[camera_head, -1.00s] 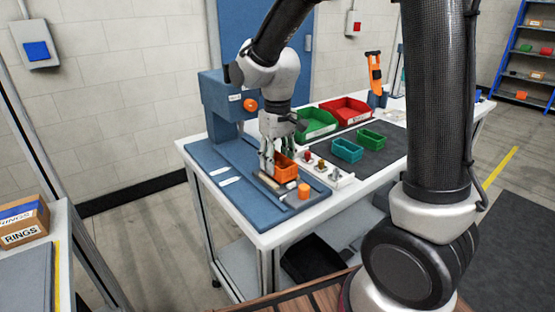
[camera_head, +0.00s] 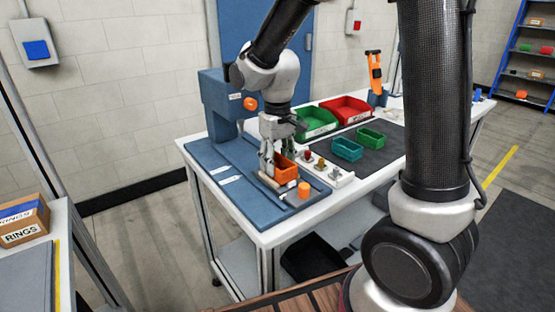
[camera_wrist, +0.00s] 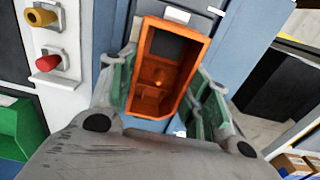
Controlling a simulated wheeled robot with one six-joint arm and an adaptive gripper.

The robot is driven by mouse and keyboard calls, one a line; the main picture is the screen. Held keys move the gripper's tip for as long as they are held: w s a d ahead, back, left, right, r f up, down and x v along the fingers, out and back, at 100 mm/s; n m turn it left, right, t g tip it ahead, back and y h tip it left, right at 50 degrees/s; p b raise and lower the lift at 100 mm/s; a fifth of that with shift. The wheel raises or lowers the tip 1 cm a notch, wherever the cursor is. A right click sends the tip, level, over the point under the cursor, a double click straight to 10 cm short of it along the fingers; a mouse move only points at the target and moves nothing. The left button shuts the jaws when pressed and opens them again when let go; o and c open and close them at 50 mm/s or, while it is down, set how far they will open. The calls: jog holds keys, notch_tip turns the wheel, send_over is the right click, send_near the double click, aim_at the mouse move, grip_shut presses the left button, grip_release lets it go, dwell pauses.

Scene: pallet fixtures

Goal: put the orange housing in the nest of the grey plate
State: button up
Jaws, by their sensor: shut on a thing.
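The orange housing (camera_head: 285,170) is an open-topped box, held between the fingers of my gripper (camera_head: 278,163) over the front part of the blue bench fixture. In the wrist view the housing (camera_wrist: 168,62) sits upright between the green-padded fingers of my gripper (camera_wrist: 165,85), and its inside is empty. A small greyish plate (camera_head: 268,184) shows just below and beside the housing in the head view. The housing and fingers hide most of it, including its nest. I cannot tell whether the housing touches the plate.
A white strip with coloured knobs (camera_head: 328,171) lies to the right. Teal (camera_head: 347,149) and green (camera_head: 370,137) boxes sit on the dark mat. A blue press-like block (camera_head: 222,100) stands behind left.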

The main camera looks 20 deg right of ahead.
jog(key=shift+f, duration=0.25)
jog(key=o, duration=1.2)
jog(key=shift+c, duration=0.2)
notch_tip(320, 180, up, 12)
jog(key=s+d+r+m+t, duration=0.2)
jog(key=s+d+m+t, duration=0.1)
jog(key=s+d, duration=1.2)
jog(key=s+t, duration=0.1)
jog(key=s, duration=0.3)
jog(key=shift+r+m, duration=0.25)
jog(key=shift+m, duration=0.05)
